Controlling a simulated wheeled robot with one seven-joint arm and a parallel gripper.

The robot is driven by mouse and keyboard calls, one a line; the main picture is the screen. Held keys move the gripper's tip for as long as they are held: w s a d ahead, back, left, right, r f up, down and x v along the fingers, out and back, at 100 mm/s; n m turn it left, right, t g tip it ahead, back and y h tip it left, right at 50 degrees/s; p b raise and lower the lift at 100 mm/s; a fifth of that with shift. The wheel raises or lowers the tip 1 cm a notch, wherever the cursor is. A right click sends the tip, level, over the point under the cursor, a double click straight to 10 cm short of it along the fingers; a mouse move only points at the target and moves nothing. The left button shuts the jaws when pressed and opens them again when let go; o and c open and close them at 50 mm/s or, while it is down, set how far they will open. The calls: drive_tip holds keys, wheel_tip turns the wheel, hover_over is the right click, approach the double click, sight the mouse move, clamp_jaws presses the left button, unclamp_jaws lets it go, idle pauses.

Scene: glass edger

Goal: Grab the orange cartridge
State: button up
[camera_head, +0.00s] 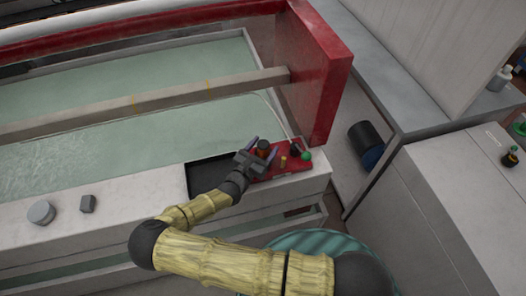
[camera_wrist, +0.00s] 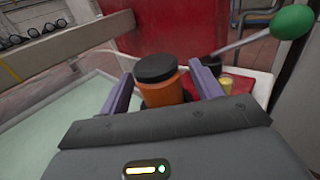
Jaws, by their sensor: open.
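The orange cartridge (camera_wrist: 164,92), with a black cap, stands upright in the wrist view between the two purple fingers of my gripper (camera_wrist: 163,85). Its lower part is hidden behind the gripper's dark body. In the head view the cartridge (camera_head: 263,150) shows small at the ledge on the machine's near side, and my gripper (camera_head: 261,152) has one finger on each side of it. The fingers are spread. In the wrist view a gap shows on the right of the cartridge; I cannot tell whether the left finger touches it.
A red panel (camera_head: 294,166) with a gold piece (camera_head: 283,162) and a green-knobbed lever (camera_head: 306,155) lies just right of my gripper. A black tray (camera_head: 203,178) is to the left. The red post (camera_head: 320,80) rises behind. A pale green basin (camera_head: 75,150) lies beyond the ledge.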

drive_tip(key=shift+s+d, duration=0.1)
drive_tip(key=c, duration=1.2)
drive_tip(key=shift+o, duration=0.2)
drive_tip(key=shift+r, duration=0.15)
wheel_tip(320, 180, up, 10)
drive_tip(key=shift+f+p, duration=0.1)
drive_tip(key=shift+p, duration=0.2)
